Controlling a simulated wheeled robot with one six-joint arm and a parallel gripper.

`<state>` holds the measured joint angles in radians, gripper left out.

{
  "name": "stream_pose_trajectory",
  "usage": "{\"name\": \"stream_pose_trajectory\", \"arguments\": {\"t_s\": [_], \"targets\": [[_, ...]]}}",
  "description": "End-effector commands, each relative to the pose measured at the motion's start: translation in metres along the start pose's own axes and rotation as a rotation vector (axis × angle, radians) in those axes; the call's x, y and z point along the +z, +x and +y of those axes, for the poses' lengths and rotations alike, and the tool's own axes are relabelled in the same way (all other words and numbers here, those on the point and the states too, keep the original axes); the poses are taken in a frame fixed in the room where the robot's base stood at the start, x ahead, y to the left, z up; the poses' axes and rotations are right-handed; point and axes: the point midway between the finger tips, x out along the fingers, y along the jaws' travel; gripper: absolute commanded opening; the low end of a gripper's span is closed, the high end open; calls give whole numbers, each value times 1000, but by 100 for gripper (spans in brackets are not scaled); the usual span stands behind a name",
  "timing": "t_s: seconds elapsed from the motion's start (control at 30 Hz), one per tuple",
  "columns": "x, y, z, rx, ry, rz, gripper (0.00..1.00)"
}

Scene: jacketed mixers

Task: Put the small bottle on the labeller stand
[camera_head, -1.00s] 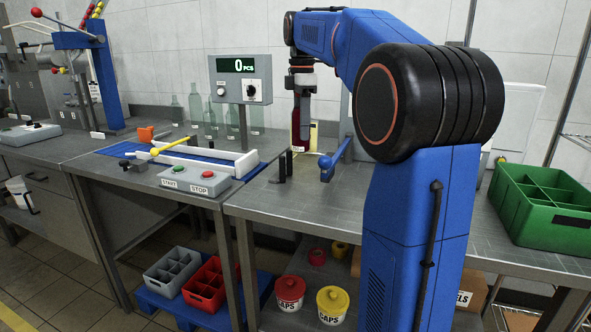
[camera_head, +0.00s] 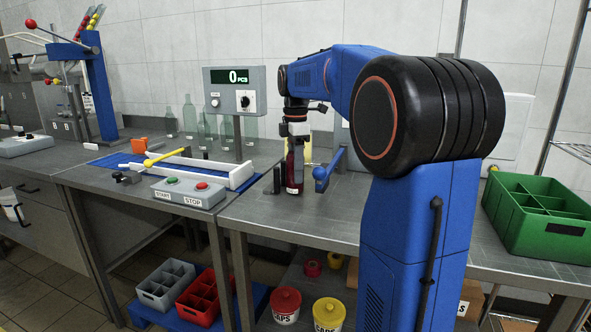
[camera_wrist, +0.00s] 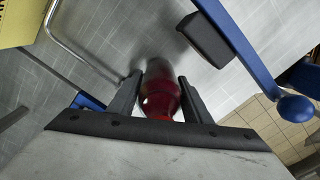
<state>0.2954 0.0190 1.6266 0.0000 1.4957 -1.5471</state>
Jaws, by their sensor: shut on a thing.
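The small bottle (camera_head: 295,172) is dark red and stands upright in my gripper (camera_head: 295,150), low over the bench between a black upright post and a blue lever. In the wrist view the red bottle (camera_wrist: 160,93) lies between the two dark fingers of my gripper (camera_wrist: 160,98), which are shut on it. Whether its base touches the surface is unclear. The labeller's blue lever (camera_head: 331,165) with a ball end is just right of the bottle; the lever (camera_wrist: 240,50) also crosses the wrist view's right side. The stand's surface is not clearly distinguishable.
A black block (camera_wrist: 203,40) is near the lever in the wrist view. A bent metal rod (camera_wrist: 75,50) is on the other side. A weighing or counting display (camera_head: 238,90) and clear bottles (camera_head: 208,128) stand behind left. A green crate (camera_head: 540,215) sits at right.

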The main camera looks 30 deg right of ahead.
Motion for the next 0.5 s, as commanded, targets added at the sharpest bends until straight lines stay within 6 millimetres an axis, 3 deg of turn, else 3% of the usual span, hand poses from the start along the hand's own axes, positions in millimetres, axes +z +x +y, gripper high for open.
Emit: {"name": "stream_pose_trajectory", "arguments": {"t_s": [0.23, 0.27, 0.3, 0.5], "targets": [[0, 2, 0, 0, 0, 0, 6], [0, 2, 0, 0, 0, 0, 52], [0, 2, 0, 0, 0, 0, 61], [0, 2, 0, 0, 0, 0, 63]]}}
